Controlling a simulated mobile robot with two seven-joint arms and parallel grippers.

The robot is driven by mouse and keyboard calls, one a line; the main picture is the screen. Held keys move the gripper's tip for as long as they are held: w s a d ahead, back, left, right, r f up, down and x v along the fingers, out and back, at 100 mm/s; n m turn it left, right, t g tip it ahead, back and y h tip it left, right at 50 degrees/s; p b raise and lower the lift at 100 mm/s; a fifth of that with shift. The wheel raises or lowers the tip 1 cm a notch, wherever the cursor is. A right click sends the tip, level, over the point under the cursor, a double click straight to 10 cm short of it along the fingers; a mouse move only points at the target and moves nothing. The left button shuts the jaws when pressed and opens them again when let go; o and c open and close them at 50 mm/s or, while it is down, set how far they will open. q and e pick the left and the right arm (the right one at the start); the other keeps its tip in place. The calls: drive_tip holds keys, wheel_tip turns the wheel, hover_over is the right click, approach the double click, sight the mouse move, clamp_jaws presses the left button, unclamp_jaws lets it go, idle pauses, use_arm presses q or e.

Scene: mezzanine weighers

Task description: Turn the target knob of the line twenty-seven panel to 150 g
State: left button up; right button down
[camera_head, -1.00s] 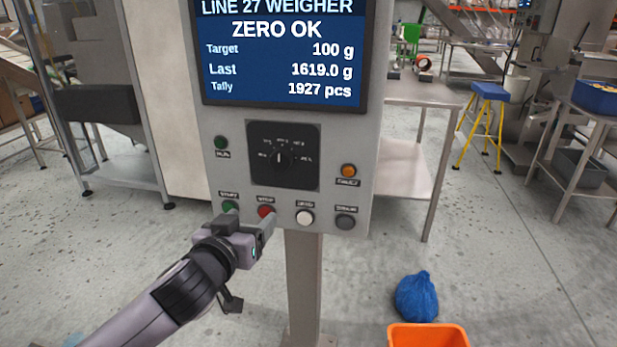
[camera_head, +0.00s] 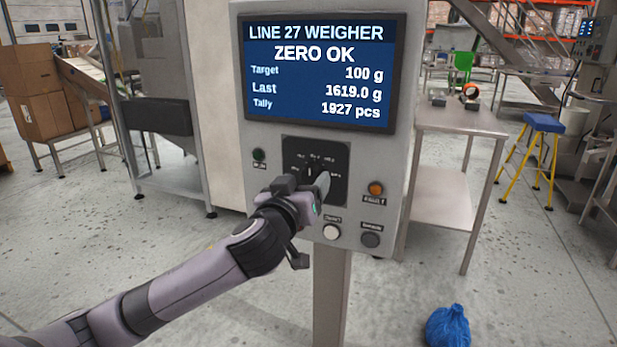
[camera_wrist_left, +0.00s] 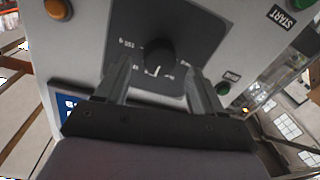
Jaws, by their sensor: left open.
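The line 27 panel (camera_head: 270,228) stands on a post, and its screen (camera_head: 318,72) reads ZERO OK, Target 100 g, Last 1619.0 g, Tally 1927 pcs. The black target knob (camera_head: 311,170) sits on a dark dial plate below the screen, partly hidden by my gripper. My left gripper (camera_head: 308,184) is open in front of the dial plate. In the left wrist view the knob (camera_wrist_left: 159,55) lies ahead of and between the open fingers (camera_wrist_left: 157,80); I see no clear contact. My right gripper is not in view.
A steel table (camera_head: 455,125) stands to the right. A blue bag (camera_head: 448,327) lies on the floor.

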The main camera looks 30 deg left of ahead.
sight(312, 174)
use_arm(q)
drive_tip(key=shift+x, duration=1.15)
drive_tip(key=shift+c, duration=0.3)
drive_tip(key=c, duration=1)
